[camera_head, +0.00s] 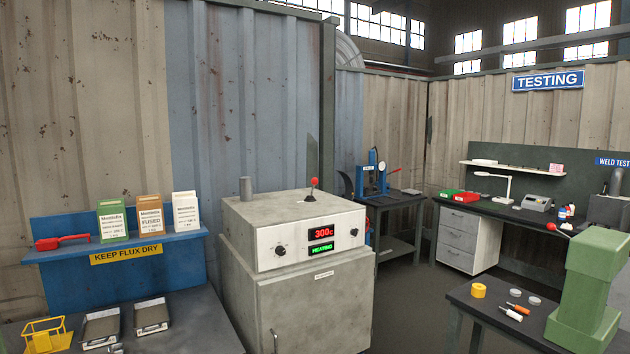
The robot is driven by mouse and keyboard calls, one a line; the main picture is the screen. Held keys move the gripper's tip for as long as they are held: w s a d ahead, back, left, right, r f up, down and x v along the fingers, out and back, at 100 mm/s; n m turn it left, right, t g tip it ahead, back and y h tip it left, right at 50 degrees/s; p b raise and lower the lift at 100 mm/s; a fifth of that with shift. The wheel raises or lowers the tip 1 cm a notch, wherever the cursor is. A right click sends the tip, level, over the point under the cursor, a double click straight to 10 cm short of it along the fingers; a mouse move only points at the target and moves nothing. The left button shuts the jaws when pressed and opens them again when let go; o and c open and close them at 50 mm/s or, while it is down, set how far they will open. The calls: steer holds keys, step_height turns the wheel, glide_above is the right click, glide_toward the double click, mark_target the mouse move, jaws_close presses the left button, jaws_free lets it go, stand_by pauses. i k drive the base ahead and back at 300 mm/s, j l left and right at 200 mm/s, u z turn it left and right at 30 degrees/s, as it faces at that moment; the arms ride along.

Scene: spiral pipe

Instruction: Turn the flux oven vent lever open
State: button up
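The flux oven (300,285) is a grey cabinet in the middle of the head view, with a white front panel. Its display reads 300c in red and HEATING in green. The vent lever (314,190) stands on the oven's top near the back right, a thin stem with a red ball knob, roughly upright. A short grey pipe (246,190) stands on the top at the left. Whether the vent is open or closed cannot be told. My gripper is not in view.
A blue shelf (60,256) with flux boxes and a red scoop is at left, above a dark table (200,325) with metal trays. A green machine (590,290) stands on a table at right. Dark floor (420,300) is free right of the oven.

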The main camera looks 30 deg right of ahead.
mark_target(314, 181)
steer(key=i+l+u, duration=0.2)
steer(key=i+l, duration=0.5)
steer(key=l, duration=0.1)
